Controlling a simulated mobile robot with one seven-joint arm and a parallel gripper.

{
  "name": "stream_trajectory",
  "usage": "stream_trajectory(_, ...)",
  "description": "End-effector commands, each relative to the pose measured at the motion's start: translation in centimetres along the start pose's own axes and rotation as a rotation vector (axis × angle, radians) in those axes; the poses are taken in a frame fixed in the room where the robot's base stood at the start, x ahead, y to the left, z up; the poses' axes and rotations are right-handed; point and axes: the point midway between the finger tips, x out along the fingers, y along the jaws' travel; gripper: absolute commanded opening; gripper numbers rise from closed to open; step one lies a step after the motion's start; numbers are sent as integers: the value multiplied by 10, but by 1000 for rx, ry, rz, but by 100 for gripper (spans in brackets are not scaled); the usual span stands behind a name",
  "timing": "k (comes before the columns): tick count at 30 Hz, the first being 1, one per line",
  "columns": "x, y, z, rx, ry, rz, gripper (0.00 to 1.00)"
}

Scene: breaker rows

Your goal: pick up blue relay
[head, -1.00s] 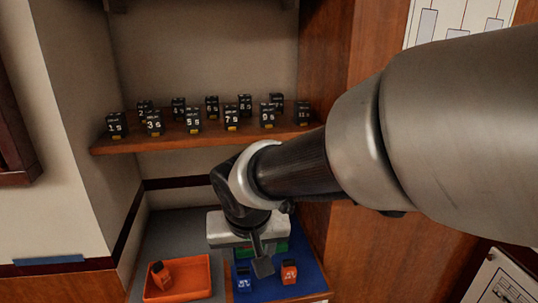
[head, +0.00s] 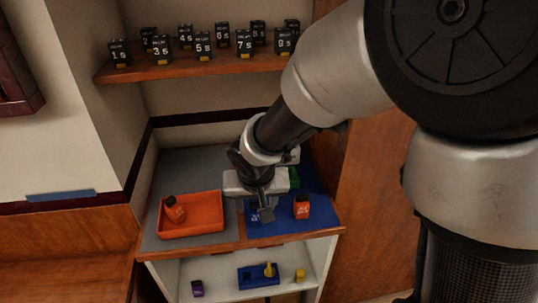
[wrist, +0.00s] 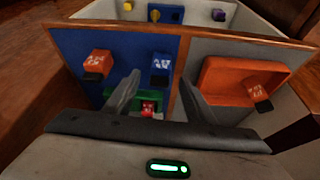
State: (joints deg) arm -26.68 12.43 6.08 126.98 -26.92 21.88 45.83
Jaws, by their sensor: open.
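The blue relay (wrist: 160,66) stands on the blue mat (wrist: 68,45), near the mat's border with the grey surface. In the head view the blue relay (head: 254,218) is partly hidden by my gripper (head: 265,210). In the wrist view my gripper (wrist: 159,82) is open, with one finger to the left and one to the right of the blue relay in the picture. The relay appears beyond the fingertips, and I see no contact. Nothing is held.
An orange relay (head: 301,207) stands on the mat to the right. An orange tray (head: 205,228) at left holds another orange relay (head: 174,210). A green holder (wrist: 121,100) with a red piece (wrist: 148,108) lies near my gripper. Black numbered relays (head: 203,46) line the shelf above.

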Motion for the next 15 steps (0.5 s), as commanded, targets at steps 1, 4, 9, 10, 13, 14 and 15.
stream_trajectory(1, 2, 0, 0, -1, 0, 0, 50)
stream_trajectory(4, 11, 0, -1, 0, -1, 0, 50)
stream_trajectory(9, 38, -1, -4, -1, -3, 0, 50)
stream_trajectory(10, 43, -1, -4, -1, -2, 1, 50)
stream_trajectory(13, 51, -1, -5, -1, 0, -1, 50)
stream_trajectory(14, 53, -1, -5, -1, 0, -1, 50)
stream_trajectory(15, 54, -1, -5, -1, 0, -1, 50)
